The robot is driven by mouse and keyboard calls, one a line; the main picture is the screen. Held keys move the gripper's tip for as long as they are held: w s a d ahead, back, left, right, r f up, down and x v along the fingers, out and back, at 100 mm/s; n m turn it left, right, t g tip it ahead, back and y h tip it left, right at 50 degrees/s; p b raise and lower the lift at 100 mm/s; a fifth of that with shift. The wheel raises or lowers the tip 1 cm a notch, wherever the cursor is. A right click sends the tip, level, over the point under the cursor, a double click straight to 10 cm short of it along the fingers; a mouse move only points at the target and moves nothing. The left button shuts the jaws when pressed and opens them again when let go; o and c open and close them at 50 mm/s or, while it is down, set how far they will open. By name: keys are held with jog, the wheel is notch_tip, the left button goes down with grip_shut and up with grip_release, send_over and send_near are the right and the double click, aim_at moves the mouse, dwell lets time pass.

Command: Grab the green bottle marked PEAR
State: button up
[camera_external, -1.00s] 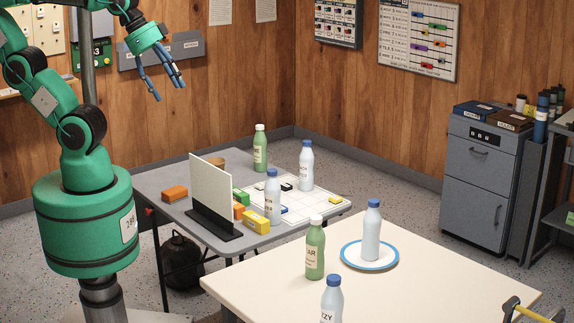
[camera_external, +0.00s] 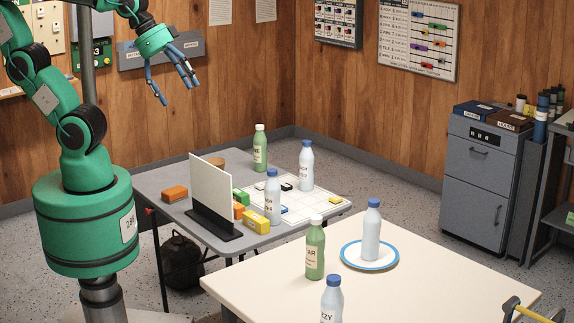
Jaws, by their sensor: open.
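A green bottle with a white cap (camera_external: 315,250) stands upright on the cream table, left of the plate. Its label shows letters ending in "AR"; the rest is turned away. Another green bottle with a white cap (camera_external: 260,149) stands at the back of the grey table; its label is too small to read fully. My gripper (camera_external: 178,98) is open and empty, with blue fingers spread, high above the grey table's back left. It is well apart from both green bottles.
On the cream table (camera_external: 440,290), a pale blue bottle (camera_external: 371,232) stands on a blue-rimmed plate (camera_external: 347,258); another (camera_external: 331,303) stands in front. The grey table (camera_external: 165,208) holds an upright white panel (camera_external: 210,190), coloured blocks and two pale bottles (camera_external: 272,200) (camera_external: 306,168).

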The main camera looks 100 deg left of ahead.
jog(key=w+d+f+n+t, duration=0.1)
jog(key=w+d+f, duration=0.4)
jog(key=w, duration=0.4)
jog(key=w+d+f+n+t+h, duration=0.1)
jog(key=w+d+f, duration=0.4)
jog(key=w, duration=0.4)
jog(key=w+d+f+n+t, duration=0.1)
jog(key=w+d+f, duration=0.35)
jog(key=w, duration=0.55)
jog(key=n+t+y, duration=0.2)
jog(key=t+y, duration=0.1)
jog(key=y, duration=0.5)
send_near(310, 248)
jog(key=shift+s+r, duration=0.2)
jog(key=shift+s, duration=0.1)
jog(key=shift+b+x, duration=0.6)
jog(key=shift+x, duration=3.65)
